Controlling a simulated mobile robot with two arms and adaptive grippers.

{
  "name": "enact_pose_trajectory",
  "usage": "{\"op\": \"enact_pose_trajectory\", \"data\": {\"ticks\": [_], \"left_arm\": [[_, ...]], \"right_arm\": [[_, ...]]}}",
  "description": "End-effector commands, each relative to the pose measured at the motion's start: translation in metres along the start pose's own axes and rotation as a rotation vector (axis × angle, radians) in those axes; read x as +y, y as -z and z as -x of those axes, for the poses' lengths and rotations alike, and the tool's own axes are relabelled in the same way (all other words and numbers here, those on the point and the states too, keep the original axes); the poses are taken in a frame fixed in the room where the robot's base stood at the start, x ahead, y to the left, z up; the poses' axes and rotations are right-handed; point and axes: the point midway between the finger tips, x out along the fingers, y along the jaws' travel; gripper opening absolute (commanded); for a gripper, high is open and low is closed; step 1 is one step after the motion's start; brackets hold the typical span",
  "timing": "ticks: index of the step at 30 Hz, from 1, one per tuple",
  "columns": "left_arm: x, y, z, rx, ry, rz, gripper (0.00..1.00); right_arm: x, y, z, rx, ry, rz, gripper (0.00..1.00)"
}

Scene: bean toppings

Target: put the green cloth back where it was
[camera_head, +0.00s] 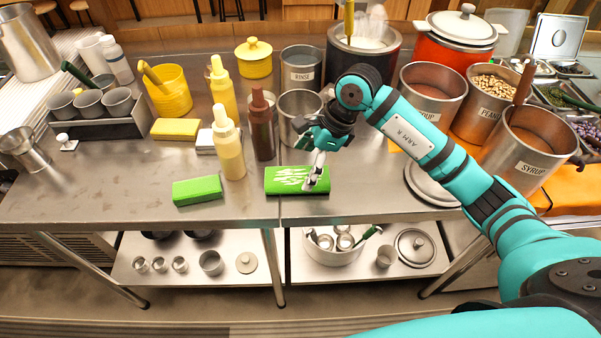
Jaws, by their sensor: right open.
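A green folded cloth (285,182) with white markings on its top lies flat at the front edge of the steel counter. A second green block-like piece (197,191), plain on top, lies to its left, also close to the front edge. My right gripper (316,182) reaches in from the right, pointing down, with its fingertips at the right end of the marked green cloth. It is open; I cannot tell whether it touches the cloth. My left gripper is not in view.
Squeeze bottles (228,145) and a brown bottle (262,125) stand just behind the cloths. A yellow sponge (176,129) lies behind left. The counter's front left is clear.

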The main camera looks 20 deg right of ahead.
Motion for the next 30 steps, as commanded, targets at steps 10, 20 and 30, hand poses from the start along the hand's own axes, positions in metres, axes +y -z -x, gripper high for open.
{"op": "enact_pose_trajectory", "data": {"ticks": [10, 20, 30], "left_arm": [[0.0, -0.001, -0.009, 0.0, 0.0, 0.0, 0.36], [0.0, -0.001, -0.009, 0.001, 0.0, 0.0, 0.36], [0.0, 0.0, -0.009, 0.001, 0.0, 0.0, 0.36]], "right_arm": [[-0.001, 0.0, 0.064, 0.0, 0.003, 0.0, 0.9], [0.0, 0.0, 0.075, 0.0, 0.0, -0.001, 0.9], [0.0, 0.0, 0.074, 0.0, 0.0, 0.0, 0.9]]}}
